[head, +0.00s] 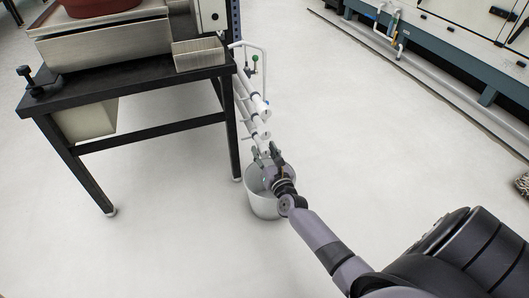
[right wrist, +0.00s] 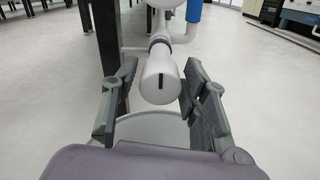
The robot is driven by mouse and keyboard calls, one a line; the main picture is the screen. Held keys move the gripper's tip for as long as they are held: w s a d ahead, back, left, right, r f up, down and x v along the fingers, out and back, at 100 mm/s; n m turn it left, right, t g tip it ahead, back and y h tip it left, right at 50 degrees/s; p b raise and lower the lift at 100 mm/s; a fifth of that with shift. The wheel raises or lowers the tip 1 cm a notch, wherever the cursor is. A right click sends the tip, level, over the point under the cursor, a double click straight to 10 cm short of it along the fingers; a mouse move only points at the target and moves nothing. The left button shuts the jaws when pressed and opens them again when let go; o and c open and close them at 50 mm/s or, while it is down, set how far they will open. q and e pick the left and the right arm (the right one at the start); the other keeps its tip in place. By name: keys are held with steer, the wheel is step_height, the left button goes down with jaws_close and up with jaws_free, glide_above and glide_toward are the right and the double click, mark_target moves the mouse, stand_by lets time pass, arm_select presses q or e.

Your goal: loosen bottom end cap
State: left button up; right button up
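The bottom end cap (right wrist: 160,82) is a light grey cylinder with a dark slot in its face, on the end of a white pipe. It shows large in the middle of the right wrist view. In the head view the white pipes (head: 259,132) run down beside the table, and the lowest end is close to my right gripper (head: 267,158). My right gripper, also in the right wrist view (right wrist: 157,105), is open, with one finger on each side of the cap. A gap shows between the cap and the fingers. My left gripper is not in view.
A white bucket (head: 264,203) stands on the floor below my right gripper; its rim shows under the cap in the right wrist view (right wrist: 150,127). A black table (head: 150,72) with metal boxes stands at the left, its leg close to the pipes.

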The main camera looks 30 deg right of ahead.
steer(key=c, duration=0.8)
steer(key=shift+c, duration=0.2)
